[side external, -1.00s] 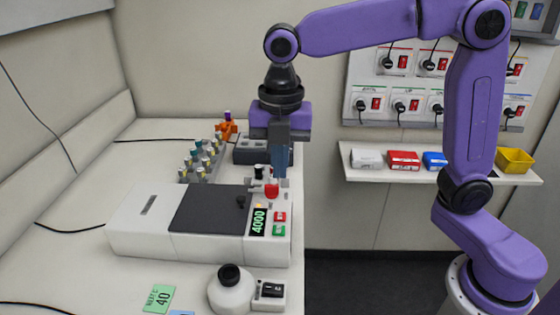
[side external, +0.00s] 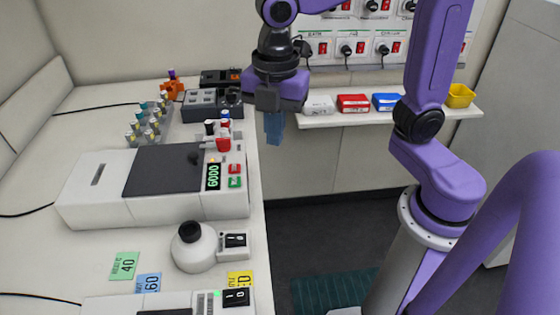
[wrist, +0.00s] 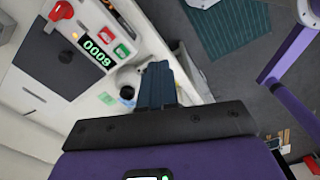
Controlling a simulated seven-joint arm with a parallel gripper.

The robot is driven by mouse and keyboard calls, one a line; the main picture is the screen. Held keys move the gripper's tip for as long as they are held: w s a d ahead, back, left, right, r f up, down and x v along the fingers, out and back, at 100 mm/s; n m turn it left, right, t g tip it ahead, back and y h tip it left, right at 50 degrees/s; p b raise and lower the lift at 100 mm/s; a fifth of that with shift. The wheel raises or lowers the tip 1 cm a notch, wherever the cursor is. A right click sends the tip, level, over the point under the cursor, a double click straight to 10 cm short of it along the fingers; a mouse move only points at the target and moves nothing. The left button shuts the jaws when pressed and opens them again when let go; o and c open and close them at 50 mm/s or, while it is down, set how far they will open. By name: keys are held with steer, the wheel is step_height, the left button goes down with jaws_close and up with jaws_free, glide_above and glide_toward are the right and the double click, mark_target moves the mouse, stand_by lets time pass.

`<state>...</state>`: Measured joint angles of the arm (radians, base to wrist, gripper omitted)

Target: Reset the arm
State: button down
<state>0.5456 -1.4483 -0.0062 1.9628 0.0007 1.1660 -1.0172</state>
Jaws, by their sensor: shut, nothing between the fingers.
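My gripper (side external: 274,140) hangs from the purple arm with its blue fingers pointing down. It is shut with nothing between the fingers. In the side view it is just right of the bench's right edge, beside the white machine (side external: 100,205) and apart from it. In the wrist view the closed fingers (wrist: 157,72) point away from the camera, with the machine's dark lid and control panel to their upper left.
A rack of vials (side external: 148,122), an orange holder (side external: 173,88) and a dark block (side external: 212,102) stand at the back of the bench. A round white vessel (side external: 194,248) stands in front of the machine. A wall shelf (side external: 340,120) carries coloured boxes. The floor beside the bench looks mostly clear.

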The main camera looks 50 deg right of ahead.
steer(key=s+d+f+m, duration=0.3)
steer(key=s+d+m, duration=0.1)
steer(key=s+d, duration=0.1)
steer(key=s+d+f+m, duration=0.3)
steer(key=s+d+m, duration=0.2)
steer(key=s, duration=0.3)
steer(key=shift+d+f, duration=0.15)
steer(key=shift+f, duration=0.15)
steer(key=shift+w, duration=0.1)
stand_by(6.3)
